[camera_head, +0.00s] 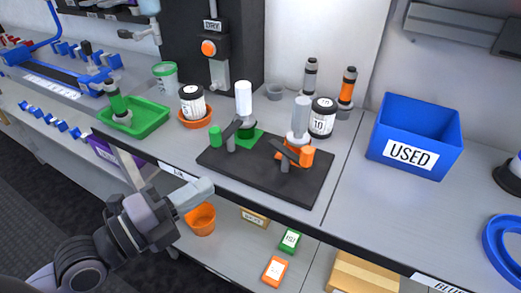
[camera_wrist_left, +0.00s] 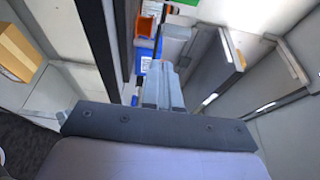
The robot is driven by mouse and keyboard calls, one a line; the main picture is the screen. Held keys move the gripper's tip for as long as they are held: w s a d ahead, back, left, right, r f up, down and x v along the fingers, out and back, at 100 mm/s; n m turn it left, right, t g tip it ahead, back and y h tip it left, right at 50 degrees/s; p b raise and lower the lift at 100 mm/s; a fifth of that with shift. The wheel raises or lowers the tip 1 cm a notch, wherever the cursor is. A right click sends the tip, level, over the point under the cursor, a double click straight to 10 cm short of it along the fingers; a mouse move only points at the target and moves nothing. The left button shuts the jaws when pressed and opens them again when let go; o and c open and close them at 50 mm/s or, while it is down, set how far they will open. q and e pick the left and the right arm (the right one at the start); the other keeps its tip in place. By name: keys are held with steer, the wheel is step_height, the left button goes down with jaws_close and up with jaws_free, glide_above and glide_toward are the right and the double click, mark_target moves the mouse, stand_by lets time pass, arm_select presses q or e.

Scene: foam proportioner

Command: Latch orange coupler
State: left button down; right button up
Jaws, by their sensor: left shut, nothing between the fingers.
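The orange coupler (camera_head: 293,151) stands on the right part of a black base plate (camera_head: 226,172), under a clear upright cylinder (camera_head: 302,115). A dark lever with an orange grip (camera_head: 308,157) crosses in front of it. I cannot tell whether the lever is latched. A green coupler (camera_head: 246,137) with a white cylinder and a green-grip lever (camera_head: 215,137) stands on the left of the plate. My left gripper (camera_head: 205,190) is shut and empty, in front of the bench edge and left of the plate. In the left wrist view its closed fingers (camera_wrist_left: 162,85) show. My right gripper is not in view.
A blue USED bin (camera_head: 415,135) stands right of the plate. A green tray (camera_head: 134,119), an orange dish with a jar (camera_head: 192,105), and another jar (camera_head: 322,118) stand near the plate. A lower shelf holds an orange bucket (camera_head: 201,219) and small boxes. The bench front right of the plate is clear.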

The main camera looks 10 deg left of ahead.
arm_select(q)
steer(key=shift+w, duration=0.1)
steer(key=p, duration=0.3)
glide_toward(272, 145)
steer(key=x, duration=0.5)
steer(key=shift+w+d+r, duration=0.1)
steer(key=shift+w+d, duration=0.5)
steer(key=shift+w, duration=0.1)
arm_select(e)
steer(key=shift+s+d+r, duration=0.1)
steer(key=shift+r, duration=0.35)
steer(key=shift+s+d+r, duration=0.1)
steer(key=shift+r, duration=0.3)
